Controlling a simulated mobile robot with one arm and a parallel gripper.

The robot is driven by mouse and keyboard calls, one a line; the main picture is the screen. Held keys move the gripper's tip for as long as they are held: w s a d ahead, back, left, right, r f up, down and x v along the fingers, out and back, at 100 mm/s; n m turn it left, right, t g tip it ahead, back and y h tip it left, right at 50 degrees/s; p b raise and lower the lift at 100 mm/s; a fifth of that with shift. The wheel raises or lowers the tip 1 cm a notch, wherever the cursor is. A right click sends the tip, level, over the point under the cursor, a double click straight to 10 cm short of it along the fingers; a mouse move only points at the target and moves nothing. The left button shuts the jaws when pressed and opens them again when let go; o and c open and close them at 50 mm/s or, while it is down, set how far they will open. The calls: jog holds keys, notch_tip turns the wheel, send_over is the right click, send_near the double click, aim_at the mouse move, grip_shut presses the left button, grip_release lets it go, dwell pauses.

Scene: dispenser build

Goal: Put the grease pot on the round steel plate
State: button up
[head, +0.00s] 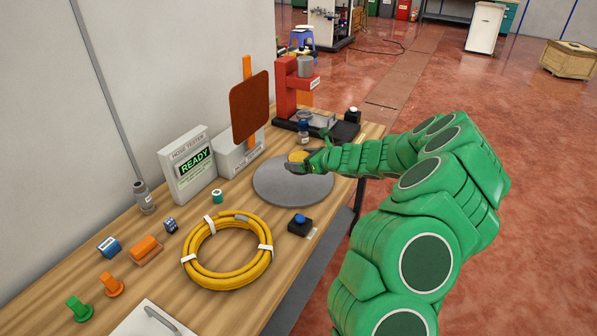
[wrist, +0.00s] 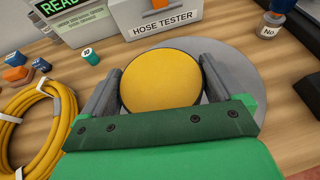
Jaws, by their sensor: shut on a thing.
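The grease pot, with a round yellow top (head: 298,156), is held between the fingers of my gripper (head: 302,163). In the wrist view the yellow top (wrist: 162,82) fills the space between the two grey fingers (wrist: 163,66), one on each side. The round steel plate (head: 285,188) is a flat grey disc on the wooden bench. The pot is over the plate's far part in the head view. The plate also shows behind and right of the pot in the wrist view (wrist: 228,66). I cannot tell whether the pot's base touches the plate.
The hose tester (head: 240,155) with its brown panel stands behind the plate, beside the READY display box (head: 188,165). A small bottle (head: 303,131) and a red press (head: 287,95) stand beyond. A yellow hose coil (head: 228,250) and a blue-button box (head: 300,226) lie nearer.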

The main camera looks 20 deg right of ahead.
send_over(299, 178)
jog(key=shift+s+a+f, duration=0.1)
jog(key=shift+f, duration=1.5)
jog(key=shift+s+a+f, duration=0.1)
jog(key=shift+f, duration=1.45)
jog(key=shift+w+f, duration=0.1)
jog(key=shift+f, duration=1.45)
jog(key=shift+f, duration=0.1)
jog(key=o, duration=1.2)
jog(key=shift+d, duration=0.1)
jog(key=shift+v, duration=6.05)
